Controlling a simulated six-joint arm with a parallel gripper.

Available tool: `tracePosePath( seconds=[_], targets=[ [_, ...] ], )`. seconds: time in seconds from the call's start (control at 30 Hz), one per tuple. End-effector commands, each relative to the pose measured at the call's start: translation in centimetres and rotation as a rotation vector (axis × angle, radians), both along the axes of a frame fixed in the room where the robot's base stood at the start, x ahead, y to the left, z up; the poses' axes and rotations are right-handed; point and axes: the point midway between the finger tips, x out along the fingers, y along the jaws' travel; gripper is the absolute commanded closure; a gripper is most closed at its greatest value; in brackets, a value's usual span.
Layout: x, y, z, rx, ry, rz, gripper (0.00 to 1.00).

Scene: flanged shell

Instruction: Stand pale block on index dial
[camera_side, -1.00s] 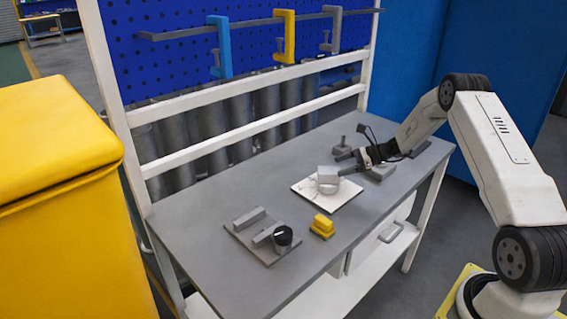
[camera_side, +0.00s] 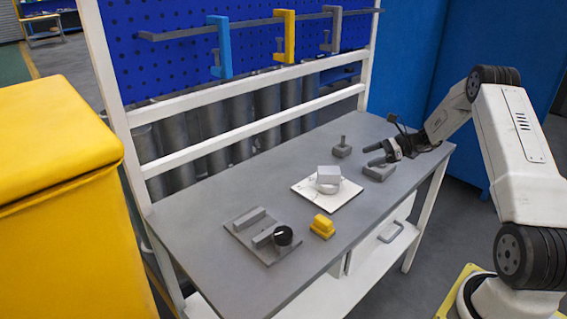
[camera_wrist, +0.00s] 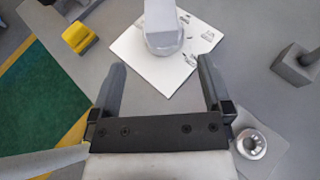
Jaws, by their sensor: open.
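The pale block (camera_side: 328,173) rests on top of a pale round piece (camera_side: 328,188), which looks like the index dial, on a white square plate with dark marks (camera_side: 345,197). In the wrist view the block (camera_wrist: 162,20) stands over the round piece (camera_wrist: 165,46), near the top edge, partly cut off. My gripper (camera_side: 373,155) is open and empty, to the right of the block and apart from it. In the wrist view its two fingers (camera_wrist: 162,68) are spread with only plate and bench between them.
A yellow block (camera_side: 322,227) sits in front of the plate. A grey fixture with a black knob (camera_side: 282,236) lies at the left. A grey block with a post (camera_side: 342,148) stands behind my gripper. A grey base with a metal ring (camera_wrist: 251,143) is close to my right finger.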

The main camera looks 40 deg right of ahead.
Motion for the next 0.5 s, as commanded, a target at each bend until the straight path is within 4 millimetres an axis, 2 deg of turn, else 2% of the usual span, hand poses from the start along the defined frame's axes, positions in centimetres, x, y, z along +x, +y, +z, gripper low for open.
tracePosePath(
  seconds=[0.33, 0.5],
  targets=[
    [0.1, 0.2, 0.0, -0.005, 0.001, 0.004, 0.00],
    [0.3, 1.9, 0.1, -0.056, 0.018, 0.056, 0.00]
  ],
)
